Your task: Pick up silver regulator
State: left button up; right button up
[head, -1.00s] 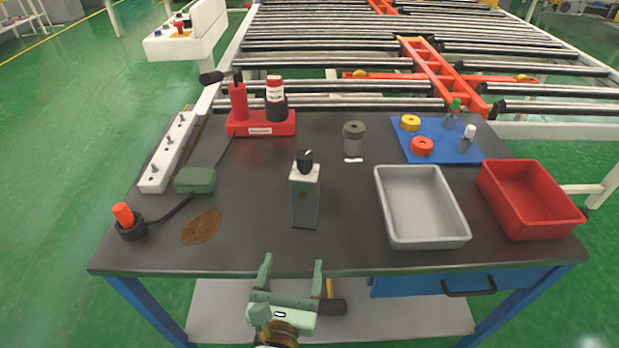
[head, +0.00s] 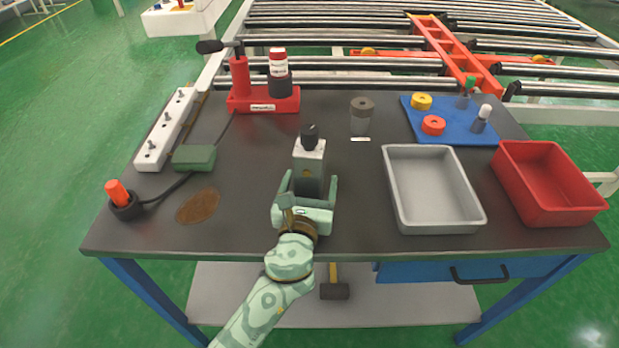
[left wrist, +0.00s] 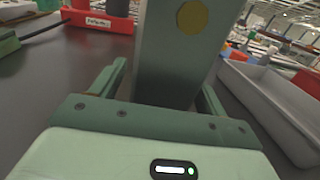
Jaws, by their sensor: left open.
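The silver regulator (head: 310,154) is an upright grey box with a black knob on top. It stands on the dark table in the middle of the head view. My left gripper (head: 309,181) is open, low at the near side of the regulator, with one finger on each side. In the left wrist view the regulator (left wrist: 178,50) rises between the open fingers (left wrist: 163,90), a yellow round mark on its face. I see a gap beside the left finger; whether the right finger touches is unclear. The gripper hides the regulator's lower part in the head view. My right gripper is not in view.
A grey tray (head: 393,190) and a red bin (head: 580,216) stand to the right. A red stand (head: 236,103), white strip (head: 151,155), green box (head: 194,158) and orange-topped piece (head: 118,192) are left.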

pick_arm(q)
jog(key=shift+w+d, duration=0.15)
jog(key=shift+w, duration=0.5)
jog(key=shift+r, duration=0.1)
